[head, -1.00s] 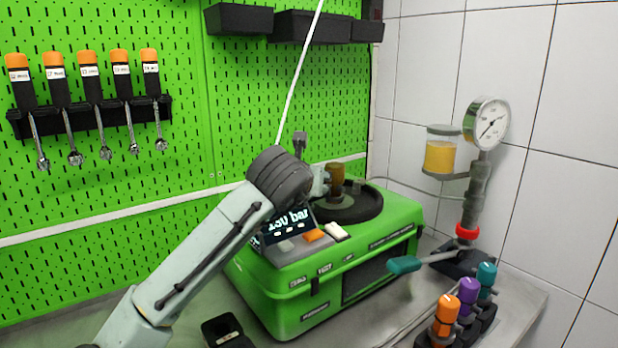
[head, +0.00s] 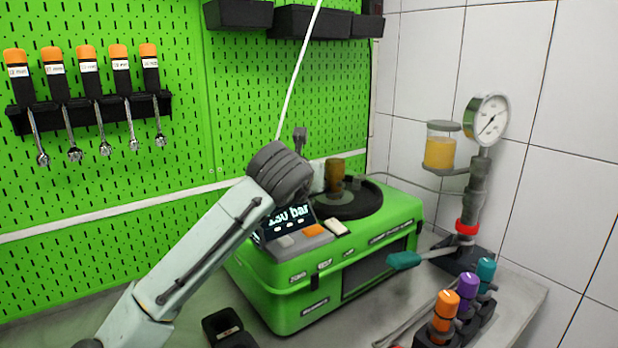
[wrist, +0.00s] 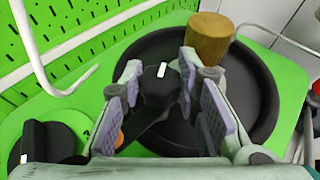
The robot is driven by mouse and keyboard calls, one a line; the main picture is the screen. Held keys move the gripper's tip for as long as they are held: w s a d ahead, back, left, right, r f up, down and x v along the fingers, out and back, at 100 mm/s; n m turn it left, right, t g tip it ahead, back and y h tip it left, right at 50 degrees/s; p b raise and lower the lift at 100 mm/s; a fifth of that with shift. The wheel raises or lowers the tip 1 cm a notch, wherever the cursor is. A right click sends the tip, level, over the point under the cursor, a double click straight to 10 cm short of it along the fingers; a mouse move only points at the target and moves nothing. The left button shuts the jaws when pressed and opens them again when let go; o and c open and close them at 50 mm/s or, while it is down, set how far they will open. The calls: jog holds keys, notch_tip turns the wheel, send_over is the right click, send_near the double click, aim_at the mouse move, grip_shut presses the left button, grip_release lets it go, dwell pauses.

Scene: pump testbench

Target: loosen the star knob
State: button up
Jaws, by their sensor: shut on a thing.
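The star knob (wrist: 158,88) is dark, with a small white mark on top. In the wrist view it sits between the two fingers of my gripper (wrist: 160,72), over the dark round plate. My gripper is shut on it, with a purple-grey pad on each side. In the head view my own wrist hides the knob and most of the gripper. The knob belongs to the top of the green pump unit (head: 300,312).
A brown cylinder (wrist: 208,38) stands close beyond the right finger; it also shows in the head view (head: 335,172). A second dark knob (wrist: 48,145) is at lower left. A white hose (wrist: 40,70) passes at left. A gauge stand (head: 472,205) and coloured-handled tools (head: 445,308) are at right.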

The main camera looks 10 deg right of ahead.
jog(key=shift+n+y, duration=0.3)
jog(key=shift+d+n+t+y, duration=0.15)
jog(key=shift+n+t+y, duration=0.35)
jog(key=shift+n+y, duration=0.45)
jog(key=n+y, duration=0.3)
jog(key=y, duration=0.1)
jog(key=shift+r, duration=0.1)
jog(key=n+g+y, duration=0.1)
jog(key=n+y, duration=0.4)
jog(key=shift+y, duration=0.25)
jog(key=shift+n+g+y, duration=0.5)
jog(key=shift+n+y, duration=0.1)
jog(key=shift+n, duration=0.05)
jog(key=o, duration=1.2)
jog(key=shift+c, duration=0.2)
